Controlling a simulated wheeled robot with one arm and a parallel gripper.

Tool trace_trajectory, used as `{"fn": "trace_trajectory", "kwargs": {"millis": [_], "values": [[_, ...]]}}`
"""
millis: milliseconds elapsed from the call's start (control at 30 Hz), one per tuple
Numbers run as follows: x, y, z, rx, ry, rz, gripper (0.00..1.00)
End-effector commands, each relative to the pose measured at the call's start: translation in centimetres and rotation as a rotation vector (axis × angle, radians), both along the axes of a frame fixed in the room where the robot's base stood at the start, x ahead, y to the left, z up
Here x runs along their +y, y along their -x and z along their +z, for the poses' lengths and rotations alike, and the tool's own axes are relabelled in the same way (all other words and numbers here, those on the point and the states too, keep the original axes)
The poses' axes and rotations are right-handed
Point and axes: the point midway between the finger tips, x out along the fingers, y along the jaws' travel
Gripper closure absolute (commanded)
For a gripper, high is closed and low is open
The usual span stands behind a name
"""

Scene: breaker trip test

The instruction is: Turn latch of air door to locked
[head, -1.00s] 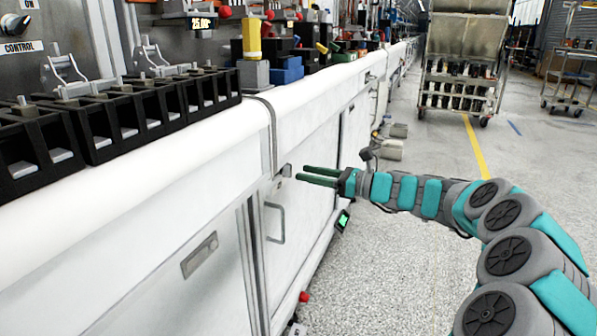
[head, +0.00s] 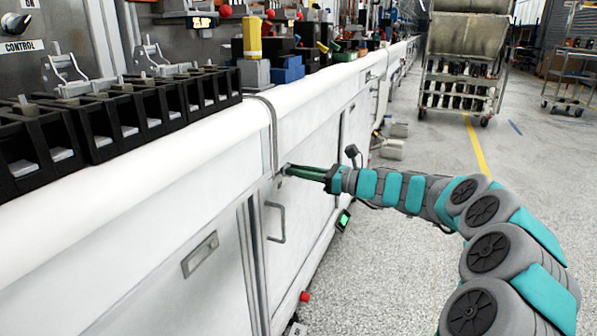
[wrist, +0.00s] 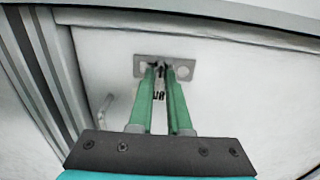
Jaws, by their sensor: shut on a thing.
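The air door (head: 308,210) is a white cabinet door below the white counter edge, with a metal handle (head: 275,222). Its latch (wrist: 160,68) sits on a small grey metal plate (wrist: 184,72) near the door's top in the wrist view. My gripper (wrist: 163,72) has two long green fingers, close together at the plate with the latch between their tips. The fingers cover most of the latch, so its turned position cannot be told. In the head view, my gripper (head: 288,169) reaches the door from the right, just above the handle.
The white counter (head: 190,135) overhangs the door and carries black bins (head: 110,122) and tools. A vertical frame post (wrist: 48,75) stands left of the door in the wrist view. A wheeled cart (head: 462,75) stands farther back; the floor at right is open.

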Motion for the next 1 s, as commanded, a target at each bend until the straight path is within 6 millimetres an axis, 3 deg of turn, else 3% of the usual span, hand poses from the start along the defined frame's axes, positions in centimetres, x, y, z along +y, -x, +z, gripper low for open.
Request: {"fn": "trace_trajectory", "kwargs": {"millis": [667,1000], "values": [[0.05,0.05,-0.10,-0.036,0.012,0.001,1.00],[0.10,0.10,-0.29,-0.247,0.090,0.002,1.00]]}}
